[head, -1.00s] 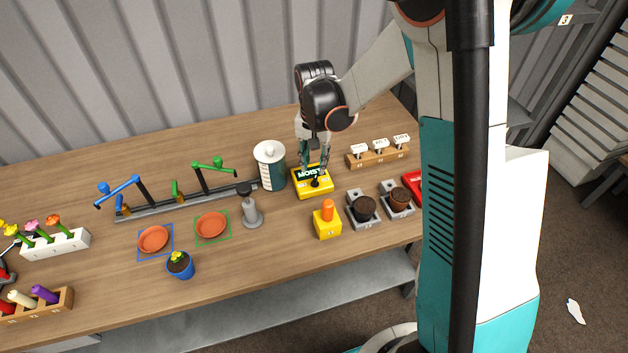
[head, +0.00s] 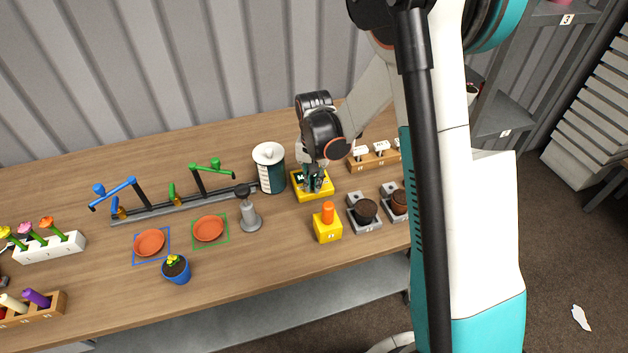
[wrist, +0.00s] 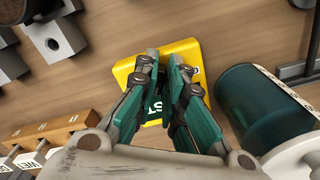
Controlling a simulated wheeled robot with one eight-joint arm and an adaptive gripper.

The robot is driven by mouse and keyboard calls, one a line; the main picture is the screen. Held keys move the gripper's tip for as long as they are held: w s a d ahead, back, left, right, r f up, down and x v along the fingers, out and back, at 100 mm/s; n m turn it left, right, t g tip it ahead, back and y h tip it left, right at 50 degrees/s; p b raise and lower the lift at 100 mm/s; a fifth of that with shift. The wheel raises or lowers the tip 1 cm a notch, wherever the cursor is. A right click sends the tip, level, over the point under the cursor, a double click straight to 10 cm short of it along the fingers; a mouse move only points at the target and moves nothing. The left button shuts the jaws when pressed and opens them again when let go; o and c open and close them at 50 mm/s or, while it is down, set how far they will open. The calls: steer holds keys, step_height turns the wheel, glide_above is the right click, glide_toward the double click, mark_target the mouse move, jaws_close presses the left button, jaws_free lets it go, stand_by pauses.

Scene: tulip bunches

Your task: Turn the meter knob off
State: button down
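The yellow meter (head: 328,191) stands on the table, right of the dark green-and-white canister. In the wrist view the meter (wrist: 185,50) lies under my fingers, with part of its dark label showing. My gripper (head: 316,187) is lowered onto the meter from above. In the wrist view my gripper (wrist: 165,60) has its fingertips close together, with a narrow dark gap between them at the place of the knob. The fingers look shut on the knob, which is almost wholly hidden, so its angle cannot be read.
The canister (head: 269,170) stands close on the left of the meter. A yellow block with an orange top (head: 327,224) is in front. A wooden rack with white tags (head: 372,157) and grey stands with dark pots (head: 366,212) are on the right.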

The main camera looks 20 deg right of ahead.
stand_by(0.4)
steer(key=n+b, duration=0.1)
steer(key=n, duration=0.5)
steer(key=shift+d, duration=0.2)
steer(key=n, duration=0.6)
steer(key=shift+d+n+b, duration=0.25)
steer(key=shift+n+b, duration=0.15)
steer(key=c, duration=1.7)
jaws_free()
step_height(320, 180, up, 12)
